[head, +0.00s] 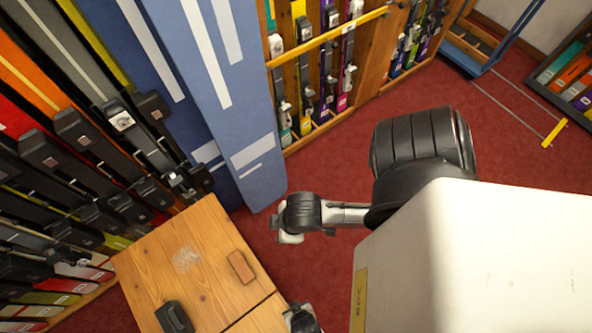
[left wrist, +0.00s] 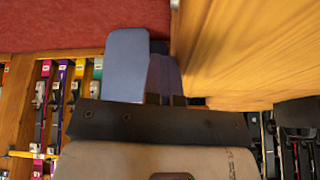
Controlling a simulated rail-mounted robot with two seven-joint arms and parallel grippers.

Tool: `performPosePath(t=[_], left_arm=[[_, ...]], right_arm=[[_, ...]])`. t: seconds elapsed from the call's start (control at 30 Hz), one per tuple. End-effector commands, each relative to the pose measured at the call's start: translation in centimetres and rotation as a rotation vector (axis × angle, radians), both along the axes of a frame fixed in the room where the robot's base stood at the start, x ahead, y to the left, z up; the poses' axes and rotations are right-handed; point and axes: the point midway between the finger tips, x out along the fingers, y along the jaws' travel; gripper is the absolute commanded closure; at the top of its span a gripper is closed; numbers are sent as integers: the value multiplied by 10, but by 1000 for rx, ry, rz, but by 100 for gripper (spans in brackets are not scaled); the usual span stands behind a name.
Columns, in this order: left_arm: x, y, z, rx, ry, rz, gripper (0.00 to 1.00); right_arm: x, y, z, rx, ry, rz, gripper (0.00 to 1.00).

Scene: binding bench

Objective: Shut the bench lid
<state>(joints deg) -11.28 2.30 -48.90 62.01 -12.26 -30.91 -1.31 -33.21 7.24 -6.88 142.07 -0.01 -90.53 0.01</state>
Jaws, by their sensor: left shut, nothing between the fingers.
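The wooden bench (head: 205,285) is at the lower left of the head view, with a seam across its top. Its lower part is cut off, and I cannot tell which part is the lid or how far it stands open. In the left wrist view a wooden panel of it (left wrist: 250,50) fills the upper right, close beside the fingers. My left gripper (head: 300,318) is at the bottom edge of the head view, by the bench's right edge; its shut, empty fingertips show in the wrist view (left wrist: 165,100). My right gripper (head: 285,230) is right of the bench; its fingers are unclear.
A brown block (head: 241,267) and a black binding part (head: 174,317) lie on the bench top. Tall blue panels (head: 235,110) stand behind it. Ski racks line the left (head: 60,150) and back (head: 325,75). Red carpet (head: 330,175) is clear right of the bench.

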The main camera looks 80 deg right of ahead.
Motion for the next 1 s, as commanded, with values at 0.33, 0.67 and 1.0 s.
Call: performPosePath(t=[0.33, 0.67, 1.0], left_arm=[[-38, -13, 45, -10, 1, 1, 100], [-78, -28, 65, -10, -1, 1, 100], [-100, -16, 64, 93, 76, 12, 100]], right_arm=[[1, 2, 34, 6, -3, -2, 57], [-1, 3, 35, 10, 2, -6, 57], [-1, 3, 36, 9, 1, -5, 57]])
